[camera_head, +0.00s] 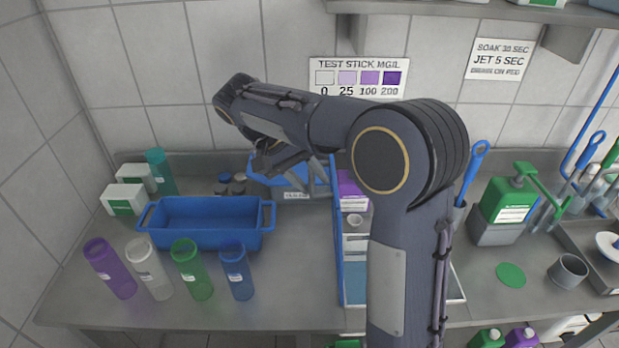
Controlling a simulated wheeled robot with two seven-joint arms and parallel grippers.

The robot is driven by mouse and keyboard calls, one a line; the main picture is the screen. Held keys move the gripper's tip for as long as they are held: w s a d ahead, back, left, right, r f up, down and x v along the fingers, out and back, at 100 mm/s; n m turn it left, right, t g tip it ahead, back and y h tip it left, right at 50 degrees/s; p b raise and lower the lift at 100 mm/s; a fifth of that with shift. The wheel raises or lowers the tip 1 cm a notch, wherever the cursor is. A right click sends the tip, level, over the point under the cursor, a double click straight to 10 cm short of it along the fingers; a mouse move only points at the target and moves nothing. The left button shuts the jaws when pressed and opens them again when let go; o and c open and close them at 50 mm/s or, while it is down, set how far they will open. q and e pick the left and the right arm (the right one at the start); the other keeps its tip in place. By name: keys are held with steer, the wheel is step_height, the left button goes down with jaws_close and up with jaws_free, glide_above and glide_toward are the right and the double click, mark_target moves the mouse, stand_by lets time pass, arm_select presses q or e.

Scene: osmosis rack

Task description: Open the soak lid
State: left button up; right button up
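A blue panel (337,235) stands upright, nearly edge-on, along the left side of a shallow tray (355,292) with a blue-teal inside. It looks like the soak lid, standing raised, but no readable label on it confirms this. My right arm crosses the middle and hides much of the tray. My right gripper (302,172) is just left of the panel's far end, above a blue container (262,178) at the back. Its fingers look spread, with nothing seen between them; whether it touches the panel I cannot tell. My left gripper is not in view.
A blue basin (205,238) stands on the left bench, with purple (110,268), white, green and blue bottles in front. A purple box (352,192) and a white cup stand behind the tray. A green jug (508,200) is at right. The bench between basin and panel is clear.

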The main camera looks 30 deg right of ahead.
steer(key=v, duration=0.7)
steer(key=shift+a+r, duration=0.2)
steer(key=shift+r, duration=0.05)
steer(key=shift+w, duration=0.1)
